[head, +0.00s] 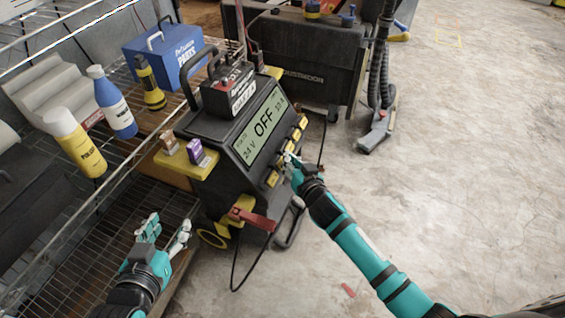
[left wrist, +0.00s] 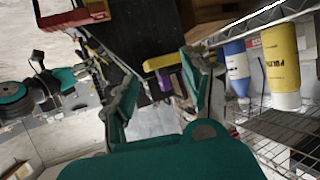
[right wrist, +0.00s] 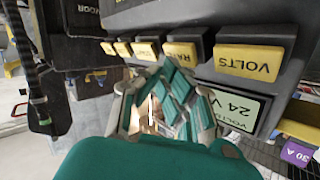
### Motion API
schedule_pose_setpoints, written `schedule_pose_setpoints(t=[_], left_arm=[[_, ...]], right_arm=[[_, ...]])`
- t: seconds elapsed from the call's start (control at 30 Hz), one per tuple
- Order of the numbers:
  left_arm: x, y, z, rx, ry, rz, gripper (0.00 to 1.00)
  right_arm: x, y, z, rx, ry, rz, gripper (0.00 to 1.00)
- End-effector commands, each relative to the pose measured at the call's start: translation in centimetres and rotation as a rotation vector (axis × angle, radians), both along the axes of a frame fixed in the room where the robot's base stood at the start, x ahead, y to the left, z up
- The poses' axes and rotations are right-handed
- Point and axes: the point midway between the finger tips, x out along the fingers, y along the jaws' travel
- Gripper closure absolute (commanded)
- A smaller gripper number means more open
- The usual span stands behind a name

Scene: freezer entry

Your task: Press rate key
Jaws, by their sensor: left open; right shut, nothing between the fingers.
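The black charger (head: 215,130) has a tilted screen (head: 262,126) reading 24 V, OFF and 30 A, with a row of yellow keys along its edge. In the right wrist view, the RATE key (right wrist: 181,51) is beside the larger VOLTS key (right wrist: 248,62), with smaller keys on its other side. My right gripper (head: 289,160) is shut and empty at the key row. Its fingertips also show in the right wrist view (right wrist: 172,78), close to the RATE key; I cannot tell whether they touch it. My left gripper (head: 167,227) is open and empty near the wire shelf.
A battery (head: 228,89) sits on the charger. A red clamp (head: 253,220) hangs at its side. Yellow (head: 75,142) and blue (head: 113,103) bottles and a blue parts box (head: 165,52) stand on the shelves. The concrete floor (head: 460,150) at right is mostly clear.

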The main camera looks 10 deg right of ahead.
Motion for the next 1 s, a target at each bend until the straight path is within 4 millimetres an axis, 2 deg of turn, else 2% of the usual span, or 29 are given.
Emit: schedule_pose_setpoints(t=[1.0], left_arm=[[0.45,-0.29,0.79,-0.015,-0.056,-0.004,0.5]], right_arm=[[0.27,0.38,-0.3,0.0,0.0,0.0,1.0]])
